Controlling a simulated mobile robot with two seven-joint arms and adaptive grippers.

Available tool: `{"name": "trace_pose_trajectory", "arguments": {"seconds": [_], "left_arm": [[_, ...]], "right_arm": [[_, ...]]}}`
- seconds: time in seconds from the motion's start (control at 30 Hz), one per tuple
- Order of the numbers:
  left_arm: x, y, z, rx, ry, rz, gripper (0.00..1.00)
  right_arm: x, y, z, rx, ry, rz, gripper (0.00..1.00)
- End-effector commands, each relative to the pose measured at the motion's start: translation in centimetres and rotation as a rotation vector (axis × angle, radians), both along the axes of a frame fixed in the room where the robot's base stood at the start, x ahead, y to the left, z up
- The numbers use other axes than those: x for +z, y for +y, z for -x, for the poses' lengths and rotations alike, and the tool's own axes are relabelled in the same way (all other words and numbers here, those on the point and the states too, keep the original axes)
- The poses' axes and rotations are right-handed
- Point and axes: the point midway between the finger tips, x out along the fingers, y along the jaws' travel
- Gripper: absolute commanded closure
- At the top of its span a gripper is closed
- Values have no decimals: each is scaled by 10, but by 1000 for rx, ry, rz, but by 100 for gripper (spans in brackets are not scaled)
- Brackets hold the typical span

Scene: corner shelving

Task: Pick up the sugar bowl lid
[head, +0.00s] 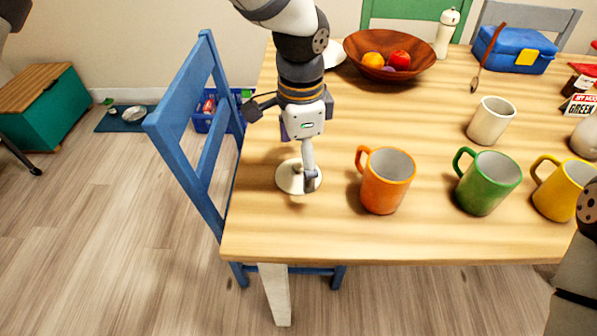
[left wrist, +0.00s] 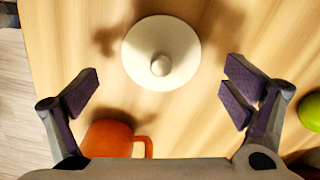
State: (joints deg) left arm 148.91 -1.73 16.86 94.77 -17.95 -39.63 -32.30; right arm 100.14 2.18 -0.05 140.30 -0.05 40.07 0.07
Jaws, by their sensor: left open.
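The sugar bowl lid (head: 286,180) is a round white disc lying flat on the wooden table near its left front edge. In the left wrist view the lid (left wrist: 140,52) shows its round knob (left wrist: 160,67) facing up. My left gripper (head: 310,180) points down over the lid in the head view. In the left wrist view my left gripper (left wrist: 160,91) is open, its pads wide apart on either side, with nothing between them. The lid lies a little beyond the line of the fingertips there. My right gripper is out of view.
An orange mug (head: 386,182) stands close to the right of the lid. Green (head: 487,184) and yellow (head: 560,188) mugs and a white cup (head: 491,120) are farther right. A wooden fruit bowl (head: 390,50) stands behind. A blue chair (head: 190,130) is at the table's left side.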

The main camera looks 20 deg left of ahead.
Motion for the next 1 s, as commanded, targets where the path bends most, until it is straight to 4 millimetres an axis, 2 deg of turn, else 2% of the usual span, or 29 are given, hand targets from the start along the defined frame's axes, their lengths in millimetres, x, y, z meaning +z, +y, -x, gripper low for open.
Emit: {"name": "trace_pose_trajectory", "arguments": {"seconds": [0.03, 0.13, 0.37, 0.77, 1.0], "left_arm": [[-10, 0, 1, 0, 3, -1, 6], [-20, 0, 0, 0, 1, 0, 6], [-21, 0, 0, 0, -3, 1, 8], [-22, 0, 0, 0, 0, 0, 99], [-24, 0, 2, 0, 7, 0, 100]], "right_arm": [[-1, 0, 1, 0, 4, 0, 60], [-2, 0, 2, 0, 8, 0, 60], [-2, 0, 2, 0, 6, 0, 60], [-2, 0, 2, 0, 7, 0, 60], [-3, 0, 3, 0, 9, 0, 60]]}}
